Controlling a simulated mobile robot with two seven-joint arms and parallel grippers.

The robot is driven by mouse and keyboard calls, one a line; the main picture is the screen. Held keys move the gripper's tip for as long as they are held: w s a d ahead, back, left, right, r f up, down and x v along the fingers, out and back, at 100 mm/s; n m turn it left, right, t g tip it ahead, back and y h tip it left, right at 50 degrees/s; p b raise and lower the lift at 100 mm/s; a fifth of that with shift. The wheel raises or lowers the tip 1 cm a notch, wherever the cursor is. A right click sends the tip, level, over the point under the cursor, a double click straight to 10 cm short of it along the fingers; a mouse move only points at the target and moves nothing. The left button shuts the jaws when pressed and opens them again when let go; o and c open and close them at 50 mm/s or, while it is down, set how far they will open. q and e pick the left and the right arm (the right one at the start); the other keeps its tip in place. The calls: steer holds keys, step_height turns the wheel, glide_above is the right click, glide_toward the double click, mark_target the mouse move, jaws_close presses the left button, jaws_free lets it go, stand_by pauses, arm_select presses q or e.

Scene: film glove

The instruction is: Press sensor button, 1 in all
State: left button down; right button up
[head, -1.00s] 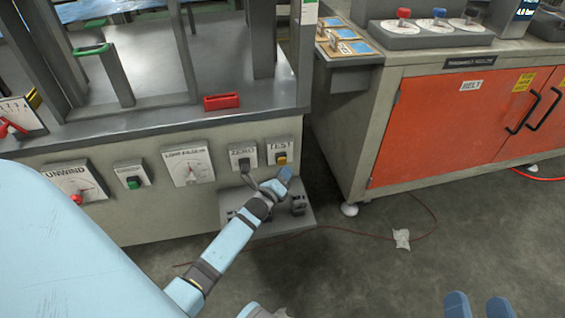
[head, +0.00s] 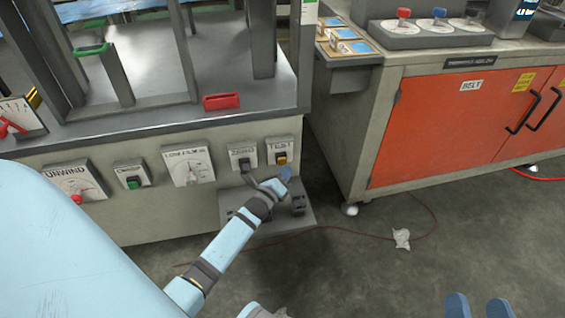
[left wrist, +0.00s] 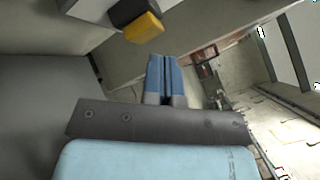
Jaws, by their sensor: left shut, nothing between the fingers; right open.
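A yellow button on a black block (head: 281,158) is on the grey box labelled TEST, on the front of the left machine. It also shows large at the top of the left wrist view (left wrist: 143,28). A box labelled ZERO with a dark button (head: 243,162) is just left of it. No label reading "sensor" is legible. My left gripper (head: 286,173) is shut and empty, just below the yellow button in the head view. Its blue fingers also show together in the left wrist view (left wrist: 163,62), apart from the button in the picture. My right gripper (head: 479,306) is open at the bottom edge.
A dial box (head: 188,166), a green button box (head: 132,175) and the UNWIND dial (head: 76,181) line the same front. A grey step (head: 295,221) juts out below. An orange-doored cabinet (head: 450,125) stands right. Open floor lies between, with a thin cable and white scrap (head: 402,238).

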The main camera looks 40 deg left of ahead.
arm_select(q)
steer(key=shift+w+a, duration=0.25)
steer(key=shift+w+a, duration=0.1)
steer(key=shift+a, duration=0.1)
stand_by(0.5)
steer(key=shift+w+a, duration=0.15)
steer(key=shift+w, duration=0.05)
stand_by(0.5)
steer(key=shift+s+d, duration=0.6)
steer(key=shift+d, duration=0.05)
